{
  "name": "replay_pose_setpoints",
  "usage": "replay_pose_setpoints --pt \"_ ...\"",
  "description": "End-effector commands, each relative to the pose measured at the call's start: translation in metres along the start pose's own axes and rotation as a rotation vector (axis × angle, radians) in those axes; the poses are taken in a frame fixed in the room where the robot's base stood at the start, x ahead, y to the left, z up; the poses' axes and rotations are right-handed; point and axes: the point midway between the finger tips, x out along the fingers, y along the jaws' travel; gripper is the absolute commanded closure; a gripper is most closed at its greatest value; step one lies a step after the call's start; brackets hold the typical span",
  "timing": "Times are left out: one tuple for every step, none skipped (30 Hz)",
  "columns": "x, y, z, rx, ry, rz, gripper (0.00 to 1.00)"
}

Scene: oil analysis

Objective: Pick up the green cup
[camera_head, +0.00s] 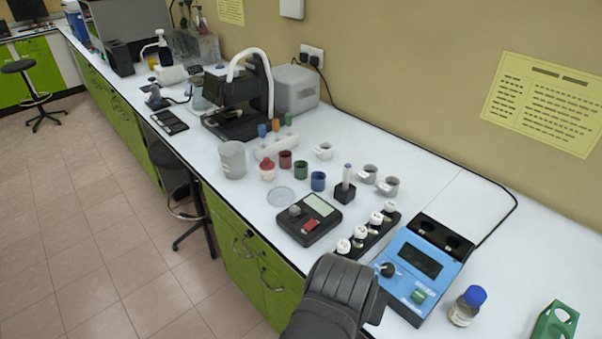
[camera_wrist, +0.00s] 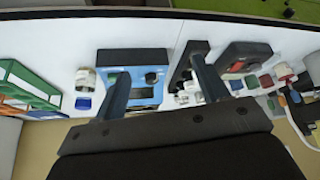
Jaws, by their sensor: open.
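The green cup (camera_head: 301,169) stands on the white bench, between a dark red cup (camera_head: 285,159) and a blue cup (camera_head: 318,181). In the wrist view, the green cup (camera_wrist: 251,82) is small, at right, well beyond the right finger. My gripper (camera_wrist: 158,67) is open and empty, its two dark fingers spread over the blue instrument. In the head view my dark wrist is at the bottom centre, in front of the bench edge and far from the green cup; the fingertips are not clear there.
A black holder (camera_head: 345,192) stands right of the blue cup. A clear dish (camera_head: 281,196) lies in front of the cups.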

Motion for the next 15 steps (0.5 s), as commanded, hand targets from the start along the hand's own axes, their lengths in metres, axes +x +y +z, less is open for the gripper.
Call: replay_pose_setpoints --pt "0.0 0.0 -0.002 0.006 -0.005 -0.002 0.33" --pt "-0.001 -0.001 -0.004 0.012 -0.01 -0.005 0.33" --pt "-0.001 -0.002 -0.007 0.024 -0.02 -0.01 0.33" --pt "-0.001 -0.003 -0.011 0.036 -0.029 -0.016 0.33" --pt "-0.001 -0.004 -0.015 0.05 -0.04 -0.021 0.33" --pt "-0.001 -0.006 -0.021 0.072 -0.056 -0.03 0.33" --pt "-0.001 -0.007 -0.026 0.091 -0.069 -0.038 0.33" --pt "-0.001 -0.009 -0.032 0.11 -0.083 -0.045 0.33" --pt "0.0 -0.011 -0.04 0.139 -0.104 -0.056 0.33" --pt "0.001 -0.012 -0.046 0.159 -0.119 -0.064 0.33" --pt "0.002 -0.014 -0.052 0.18 -0.135 -0.071 0.33" --pt "0.004 -0.016 -0.06 0.209 -0.153 -0.081 0.33" --pt "0.005 -0.018 -0.066 0.229 -0.168 -0.089 0.33" --pt "0.007 -0.019 -0.073 0.249 -0.183 -0.096 0.33" --pt "0.009 -0.021 -0.081 0.275 -0.202 -0.104 0.33"
